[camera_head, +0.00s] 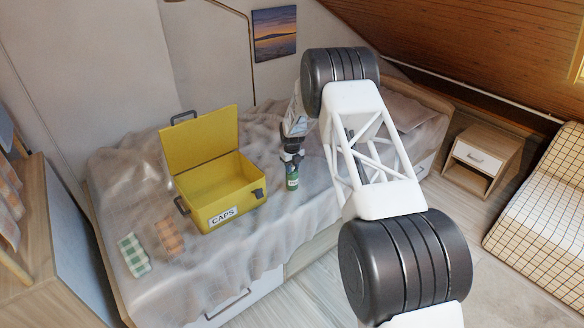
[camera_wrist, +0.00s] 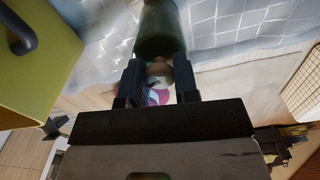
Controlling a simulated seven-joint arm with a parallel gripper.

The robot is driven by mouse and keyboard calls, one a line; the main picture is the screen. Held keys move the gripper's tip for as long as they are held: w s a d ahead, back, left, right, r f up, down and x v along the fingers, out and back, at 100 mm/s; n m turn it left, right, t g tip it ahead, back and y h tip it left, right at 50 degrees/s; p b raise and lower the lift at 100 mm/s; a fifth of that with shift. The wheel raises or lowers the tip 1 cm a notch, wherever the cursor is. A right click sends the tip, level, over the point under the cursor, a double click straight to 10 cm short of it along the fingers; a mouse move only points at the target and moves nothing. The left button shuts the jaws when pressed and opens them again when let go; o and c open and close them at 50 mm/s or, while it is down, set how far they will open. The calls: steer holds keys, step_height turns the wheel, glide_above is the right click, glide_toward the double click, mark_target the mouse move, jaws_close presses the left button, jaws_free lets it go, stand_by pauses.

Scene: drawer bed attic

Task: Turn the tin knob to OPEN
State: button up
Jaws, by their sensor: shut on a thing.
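A green bottle (camera_head: 292,180) with a pale label stands on the bed, right of the yellow box. My gripper (camera_head: 291,153) is at its top, pointing down. In the wrist view the green bottle (camera_wrist: 160,32) lies just beyond my fingertips (camera_wrist: 159,80). Its narrow tan top reaches between the two dark fingers, and my gripper is shut on it. The yellow box (camera_head: 215,190) has its lid raised and a white label reading CAPS on its front; it also shows in the wrist view (camera_wrist: 40,75). I cannot make out a tin knob or an OPEN mark.
A green checked cloth (camera_head: 133,254) and an orange checked cloth (camera_head: 169,237) lie left of the box. The grey bed cover (camera_head: 120,195) is rumpled. A small nightstand (camera_head: 482,161) stands at the right. The cover right of the bottle is partly hidden by my arm.

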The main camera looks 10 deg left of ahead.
steer(key=shift+f, duration=0.1)
steer(key=o, duration=0.8)
steer(key=shift+o, duration=0.2)
steer(key=shift+r, duration=0.2)
steer(key=shift+r, duration=3.75)
steer(key=shift+r, duration=0.1)
